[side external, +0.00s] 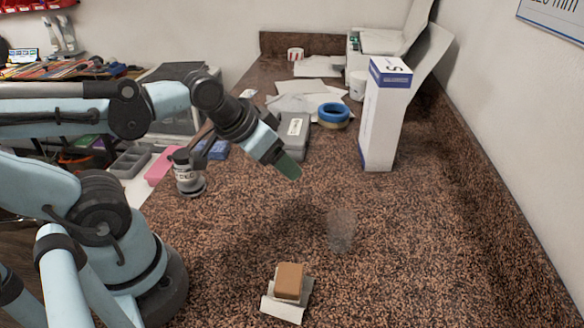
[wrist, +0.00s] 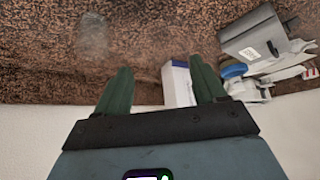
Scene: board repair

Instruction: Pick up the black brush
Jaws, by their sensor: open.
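I cannot pick out the black brush for certain. A small dark object (wrist: 300,46) lies against the grey case at the right of the wrist view and may be the brush, but it is too small to tell. In the side view no brush shows clearly; my arm covers part of the counter near the case. My gripper (side external: 289,167) is above the counter, tilted downward, in front of the grey case (side external: 293,127). In the wrist view its two green fingers (wrist: 160,72) are apart with nothing held between them.
A tall white-and-blue box (side external: 383,120) stands right of the gripper. A clear cup (side external: 341,232) and a brown block (side external: 289,279) on a pale piece are nearer. A small labelled bottle (side external: 187,174) stands left. Blue tape (side external: 333,111) lies behind. The right counter is free, bounded by a wall.

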